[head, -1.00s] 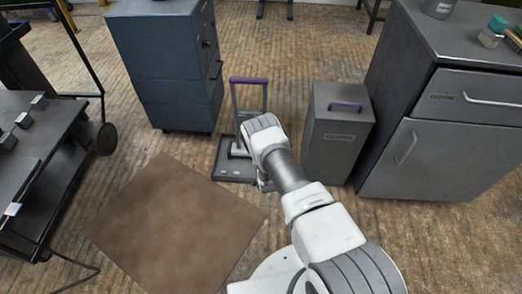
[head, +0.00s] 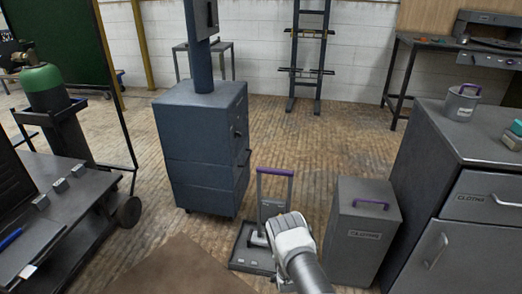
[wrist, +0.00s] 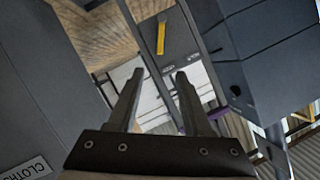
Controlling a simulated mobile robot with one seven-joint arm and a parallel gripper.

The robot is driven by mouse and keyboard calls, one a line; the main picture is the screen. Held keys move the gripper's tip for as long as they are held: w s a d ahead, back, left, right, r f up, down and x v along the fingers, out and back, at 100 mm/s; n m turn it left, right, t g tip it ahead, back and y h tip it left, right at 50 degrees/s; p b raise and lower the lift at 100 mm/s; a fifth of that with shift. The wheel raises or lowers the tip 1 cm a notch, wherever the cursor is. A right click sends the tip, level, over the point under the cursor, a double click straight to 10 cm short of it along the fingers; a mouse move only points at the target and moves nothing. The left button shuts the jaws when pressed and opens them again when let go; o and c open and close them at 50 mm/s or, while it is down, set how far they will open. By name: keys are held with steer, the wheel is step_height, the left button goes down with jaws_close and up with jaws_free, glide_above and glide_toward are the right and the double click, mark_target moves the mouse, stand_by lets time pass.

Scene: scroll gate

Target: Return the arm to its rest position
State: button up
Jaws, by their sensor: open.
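My arm (head: 298,245) reaches forward from the bottom of the head view, its wrist low over a small dark tray-like cart with an upright purple-topped handle (head: 274,171). My gripper's fingers are mostly hidden behind the wrist there. In the wrist view my gripper (wrist: 160,75) is open, its two dark fingers apart with nothing held between them. The wrist view is tilted. I cannot tell whether the arm touches the cart.
A grey bin (head: 362,245) with a purple handle stands close right of the arm. A blue cabinet (head: 200,145) stands left behind the cart. A grey drawer unit (head: 465,190) is at right, a dark bench (head: 60,225) at left. Brown mat (head: 165,270) lies front left; floor behind is open.

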steer(key=w+r+n+g, duration=0.1)
steer(key=w+r, duration=0.2)
steer(key=r, duration=1.1)
steer(key=w+r+g, duration=0.2)
steer(key=w+r, duration=0.1)
steer(key=r, duration=1.1)
steer(key=s+r+n+g+y, duration=0.1)
steer(key=s+r+n+g, duration=0.2)
steer(key=s+r, duration=1.95)
steer(key=s+r+n+g, duration=0.1)
steer(key=s+r+n, duration=0.1)
steer(key=s, duration=1)
steer(key=s+r+n+g, duration=0.1)
steer(key=s+r, duration=0.2)
steer(key=s, duration=0.9)
step_height(320, 180, up, 25)
steer(key=p, duration=2.5)
steer(key=shift+s+g, duration=0.15)
steer(key=shift+g, duration=0.15)
